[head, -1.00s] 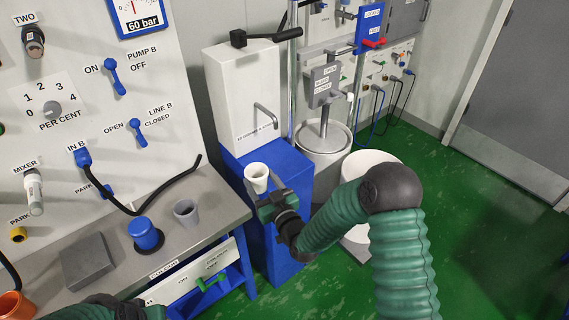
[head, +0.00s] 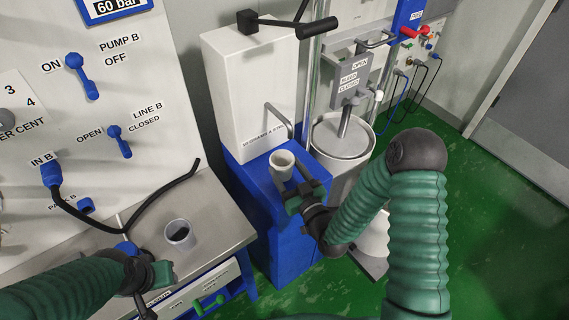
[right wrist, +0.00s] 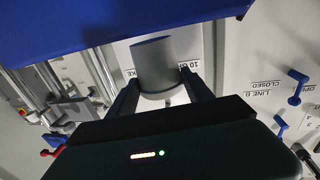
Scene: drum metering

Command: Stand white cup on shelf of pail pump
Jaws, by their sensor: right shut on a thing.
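My right gripper (head: 296,187) is shut on the white cup (head: 283,160), which is upright, its open mouth up. The cup is at the front of the blue stand (head: 268,205) and in front of the bent spout of the white lever-topped box (head: 250,85). In the right wrist view the cup (right wrist: 154,65) sits between the two fingers, its end close to the blue surface (right wrist: 120,18). I cannot tell whether it touches. My left gripper (head: 148,280) is low over the steel bench; its fingers are unclear.
A hose (head: 160,205) lies along the panel foot. A grey pail (head: 345,140) with a pump post stands right of the blue stand. The green floor at right is clear.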

